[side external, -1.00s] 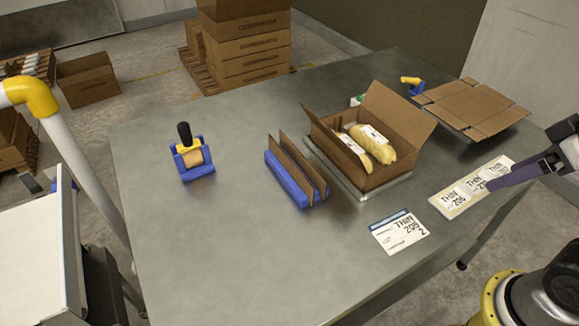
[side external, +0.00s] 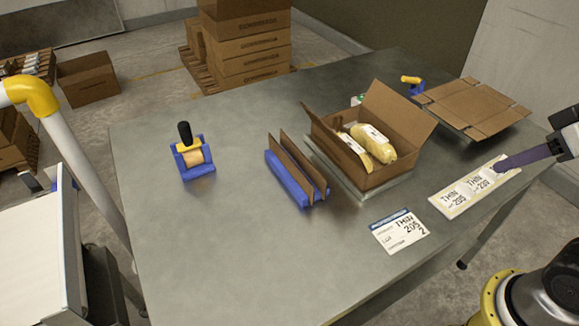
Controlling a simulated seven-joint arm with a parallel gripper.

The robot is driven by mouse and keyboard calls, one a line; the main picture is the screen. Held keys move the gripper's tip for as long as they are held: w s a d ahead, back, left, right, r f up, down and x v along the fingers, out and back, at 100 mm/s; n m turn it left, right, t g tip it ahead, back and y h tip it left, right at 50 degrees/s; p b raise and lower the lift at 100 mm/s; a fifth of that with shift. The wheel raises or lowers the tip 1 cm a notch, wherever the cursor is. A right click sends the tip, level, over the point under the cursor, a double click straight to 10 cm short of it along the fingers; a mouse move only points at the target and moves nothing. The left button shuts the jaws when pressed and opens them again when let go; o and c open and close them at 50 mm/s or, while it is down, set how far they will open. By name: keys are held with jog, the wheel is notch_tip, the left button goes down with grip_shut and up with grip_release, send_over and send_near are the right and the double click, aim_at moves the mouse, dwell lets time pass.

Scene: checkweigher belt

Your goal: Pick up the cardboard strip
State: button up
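Cardboard strips (side external: 292,157) stand on edge in a blue holder (side external: 284,180) near the middle of the steel table. At least two brown strips show, side by side with a gap between them. My gripper (side external: 499,167) is at the right edge of the view, over or near the label strip and well to the right of the holder. Its long dark fingers point left. They overlap in this view, so the gap between them is hidden. No cardboard strip shows at the gripper.
An open carton (side external: 402,112) with yellow bags sits on a scale plate (side external: 340,176) just right of the strips. A label strip (side external: 452,203), a printed card (side external: 400,231), flat cardboard (side external: 475,107) and a tape dispenser (side external: 195,162) also lie on the table. The front left is clear.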

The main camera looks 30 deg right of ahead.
jog(key=w+r+m+t, duration=0.1)
jog(key=w+r, duration=0.4)
jog(key=w, duration=0.1)
jog(key=n+g, duration=0.2)
jog(key=g, duration=0.1)
send_over(290, 158)
jog(key=s, duration=0.2)
notch_tip(290, 158, down, 21)
jog(key=shift+x, duration=3.2)
grip_shut()
